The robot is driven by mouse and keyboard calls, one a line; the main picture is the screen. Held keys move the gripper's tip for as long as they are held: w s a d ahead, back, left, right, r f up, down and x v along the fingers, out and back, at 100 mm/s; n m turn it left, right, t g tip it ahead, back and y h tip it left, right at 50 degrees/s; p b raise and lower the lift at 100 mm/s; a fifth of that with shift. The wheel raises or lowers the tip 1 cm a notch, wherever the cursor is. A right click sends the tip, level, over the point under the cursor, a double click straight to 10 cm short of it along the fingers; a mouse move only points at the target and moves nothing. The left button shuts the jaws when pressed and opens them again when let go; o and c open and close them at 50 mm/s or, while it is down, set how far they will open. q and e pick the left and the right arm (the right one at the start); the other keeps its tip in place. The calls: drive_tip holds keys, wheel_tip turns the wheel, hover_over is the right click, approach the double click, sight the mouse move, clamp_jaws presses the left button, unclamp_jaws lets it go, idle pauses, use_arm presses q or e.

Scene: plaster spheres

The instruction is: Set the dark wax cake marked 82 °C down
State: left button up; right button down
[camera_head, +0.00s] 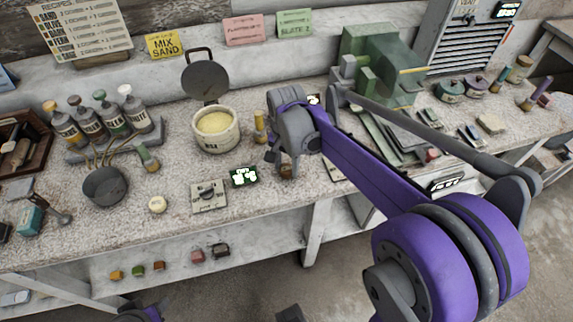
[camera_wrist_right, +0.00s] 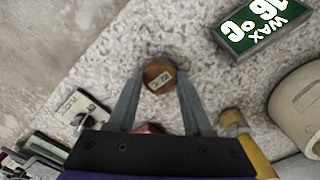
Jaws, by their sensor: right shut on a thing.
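In the head view the cake (camera_head: 287,172) shows as a small dark piece under my right gripper (camera_head: 286,160), at the bench's front part, right of the green wax display. The gripper is shut on it. Whether the cake touches the bench top (camera_head: 262,205) is hard to tell. My left gripper's fingers do not show.
The green display (camera_head: 244,177) reads "WAX 16 °C" in the wrist view (camera_wrist_right: 262,22). A pale pot (camera_head: 216,135) and a yellowish brass-like piece (camera_head: 259,127) stand behind. A control box (camera_head: 208,196) is left. Several coloured cakes (camera_head: 158,266) lie on the lower shelf.

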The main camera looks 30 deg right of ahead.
drive_tip(key=shift+f, duration=0.45)
drive_tip(key=shift+c, duration=1.2)
unclamp_jaws()
drive_tip(key=shift+r+p, duration=1.25)
drive_tip(key=shift+r, duration=0.8)
drive_tip(key=s+a+n+t+p, duration=0.2)
drive_tip(key=s+a+n, duration=0.1)
drive_tip(key=s+n, duration=0.3)
drive_tip(key=s+a+r+n+t+p, duration=0.1)
drive_tip(key=s+a+n+t, duration=0.2)
drive_tip(key=s, duration=0.6)
drive_tip(key=n, duration=0.2)
drive_tip(key=shift+s+a+r+n+p, duration=0.15)
drive_tip(key=shift+s+a+n+p, duration=0.15)
drive_tip(key=shift+a+n+p, duration=0.1)
